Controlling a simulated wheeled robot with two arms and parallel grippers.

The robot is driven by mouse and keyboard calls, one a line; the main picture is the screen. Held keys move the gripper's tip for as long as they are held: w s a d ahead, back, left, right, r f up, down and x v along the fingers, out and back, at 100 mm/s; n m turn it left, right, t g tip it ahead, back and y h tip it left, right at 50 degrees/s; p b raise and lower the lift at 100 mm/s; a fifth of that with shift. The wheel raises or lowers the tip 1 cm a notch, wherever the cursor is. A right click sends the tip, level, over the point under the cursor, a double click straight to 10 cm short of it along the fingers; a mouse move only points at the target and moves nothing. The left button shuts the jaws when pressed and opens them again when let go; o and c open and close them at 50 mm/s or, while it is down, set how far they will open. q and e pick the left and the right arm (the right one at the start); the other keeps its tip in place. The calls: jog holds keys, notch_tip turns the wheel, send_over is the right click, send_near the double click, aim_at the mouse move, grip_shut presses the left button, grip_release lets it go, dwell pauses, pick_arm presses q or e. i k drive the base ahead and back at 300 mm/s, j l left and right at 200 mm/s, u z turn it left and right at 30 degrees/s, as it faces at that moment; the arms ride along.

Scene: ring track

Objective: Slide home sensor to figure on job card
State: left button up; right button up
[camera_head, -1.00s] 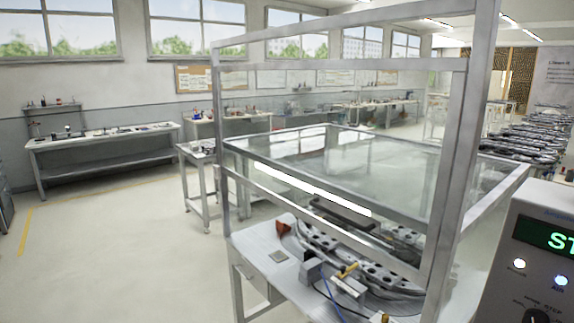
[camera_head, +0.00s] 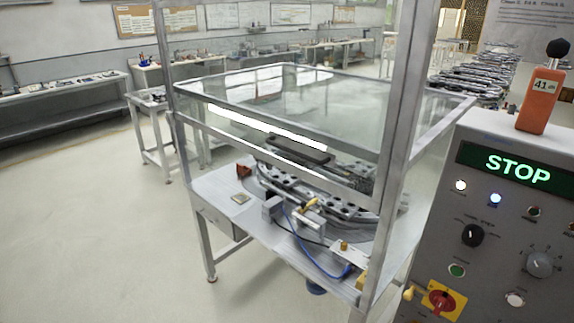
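The ring track (camera_head: 345,207), a grey curved rail with dark holes, lies on the bench inside a metal-framed, clear-panelled guard. A small metal block with a yellow lever (camera_head: 308,207) sits at the track's near edge, and a blue cable (camera_head: 304,245) runs from near it. Another small bracket with a brass knob (camera_head: 344,245) is at the bench's near right. I cannot tell which of these is the home sensor. A small flat square (camera_head: 240,198) lies on the bench; no writing is legible. I cannot make out a job card. Neither gripper shows.
A control cabinet (camera_head: 500,235) at right reads STOP, with knobs, lamps and a red-on-yellow switch (camera_head: 441,300). An orange meter (camera_head: 540,100) reading 41 stands on it. The guard's front post (camera_head: 400,130) rises before the bench. Open floor (camera_head: 80,240) lies left.

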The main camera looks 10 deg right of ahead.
aim_at(304, 207)
jog(key=z, duration=2.45)
jog(key=u, duration=2.05)
jog(key=i+j+z, duration=0.2)
jog(key=i+z, duration=0.15)
jog(key=i, duration=0.15)
jog(key=i+j+z, duration=0.3)
jog(key=i+j, duration=0.05)
jog(key=i, duration=0.1)
